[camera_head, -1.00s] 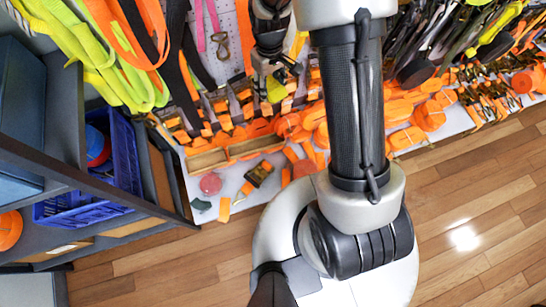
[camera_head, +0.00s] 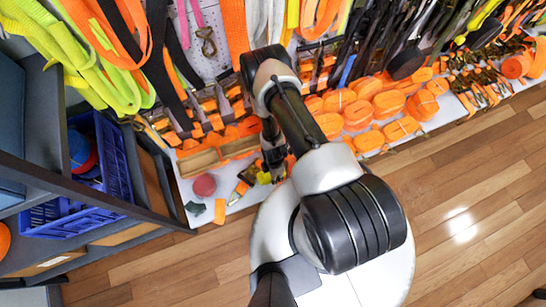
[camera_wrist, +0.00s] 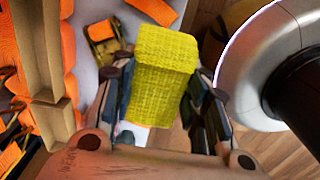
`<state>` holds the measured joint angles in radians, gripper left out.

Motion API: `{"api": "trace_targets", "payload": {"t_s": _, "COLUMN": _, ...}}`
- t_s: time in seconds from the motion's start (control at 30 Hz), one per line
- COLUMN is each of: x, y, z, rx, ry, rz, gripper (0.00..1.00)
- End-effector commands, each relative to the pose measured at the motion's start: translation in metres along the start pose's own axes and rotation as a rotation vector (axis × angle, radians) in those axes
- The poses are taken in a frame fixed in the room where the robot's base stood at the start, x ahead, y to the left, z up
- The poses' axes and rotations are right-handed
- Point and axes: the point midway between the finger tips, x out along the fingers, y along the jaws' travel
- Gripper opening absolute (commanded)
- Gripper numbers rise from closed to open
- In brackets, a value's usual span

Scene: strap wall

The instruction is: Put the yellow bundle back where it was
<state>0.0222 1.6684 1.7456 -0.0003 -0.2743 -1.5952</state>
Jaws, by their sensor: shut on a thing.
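The yellow bundle (camera_wrist: 165,65) is a woven strap roll between my gripper's fingers in the wrist view. My gripper (camera_wrist: 163,100) is shut on it, one dark finger along each side. In the head view a bit of the yellow bundle (camera_head: 264,178) shows at the tip of my gripper (camera_head: 273,165), low over the front part of the white shelf (camera_head: 228,188). I cannot tell whether the bundle touches the shelf.
A ratchet buckle (camera_head: 240,188) and a red disc (camera_head: 204,185) lie left of my gripper. A wooden divider tray (camera_head: 200,162) is behind them. Orange rolls (camera_head: 358,115) fill the shelf to the right. A blue crate (camera_head: 118,165) stands at left.

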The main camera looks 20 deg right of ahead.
Motion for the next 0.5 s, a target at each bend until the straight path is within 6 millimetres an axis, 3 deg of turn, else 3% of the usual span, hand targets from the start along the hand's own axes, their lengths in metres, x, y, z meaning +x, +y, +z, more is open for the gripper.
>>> {"api": "trace_targets", "payload": {"t_s": 0.03, "x": 0.016, "y": -0.001, "z": 0.000, "rx": 0.000, "ry": 0.000, "rz": -0.001, "gripper": 0.13}}
{"api": "trace_targets", "payload": {"t_s": 0.3, "x": 0.091, "y": -0.001, "z": 0.000, "rx": 0.002, "ry": 0.000, "rz": -0.002, "gripper": 0.13}}
{"api": "trace_targets", "payload": {"t_s": 0.5, "x": 0.133, "y": -0.002, "z": 0.000, "rx": 0.002, "ry": 0.000, "rz": -0.002, "gripper": 0.13}}
